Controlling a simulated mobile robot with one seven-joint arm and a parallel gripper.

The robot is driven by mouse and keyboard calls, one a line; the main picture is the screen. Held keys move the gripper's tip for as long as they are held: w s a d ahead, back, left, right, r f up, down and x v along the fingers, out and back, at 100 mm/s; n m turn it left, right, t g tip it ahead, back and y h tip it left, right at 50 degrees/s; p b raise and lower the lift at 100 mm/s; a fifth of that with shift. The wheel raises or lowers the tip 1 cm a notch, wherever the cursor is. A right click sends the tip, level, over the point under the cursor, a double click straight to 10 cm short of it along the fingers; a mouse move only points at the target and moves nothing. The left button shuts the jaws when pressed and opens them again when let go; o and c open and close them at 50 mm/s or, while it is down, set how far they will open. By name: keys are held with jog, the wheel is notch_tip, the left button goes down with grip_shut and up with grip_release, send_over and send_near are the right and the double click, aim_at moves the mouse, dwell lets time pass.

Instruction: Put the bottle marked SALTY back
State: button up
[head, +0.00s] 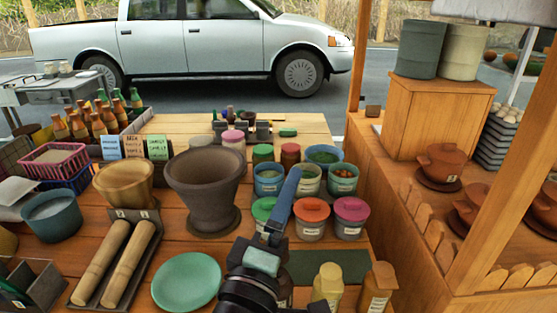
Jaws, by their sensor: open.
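Two squat bottles stand at the front edge of the stall table: a pale yellow bottle (327,286) and an orange-brown bottle (378,288). Both carry small labels that I cannot read, so I cannot tell which bottle is marked SALTY. Another small container beside them is mostly hidden behind my arm. My gripper (271,238) is open above the front middle of the table, left of the two front bottles. I see nothing clearly held in it.
A large brown mortar (205,185) stands left of my gripper, near a tan bowl (124,182). Lidded jars (311,219) crowd behind and right of it. A green plate (186,281) and pestles (129,264) lie at front left. A wooden post (505,160) and counter stand right.

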jog(key=s+r+m+t+y, duration=0.2)
jog(key=s+r+m, duration=0.2)
jog(key=r, duration=0.6)
jog(key=s+r+m+t+y, duration=0.2)
jog(key=s+r+m+t, duration=0.1)
jog(key=r, duration=0.7)
jog(key=s+a+r+m+t+y, duration=0.1)
jog(key=s+r+m, duration=0.4)
jog(key=r, duration=0.5)
jog(key=shift+s+r+t+y, duration=0.35)
jog(key=shift+s+t+y, duration=0.2)
jog(key=shift+t, duration=0.65)
jog(key=shift+r, duration=0.1)
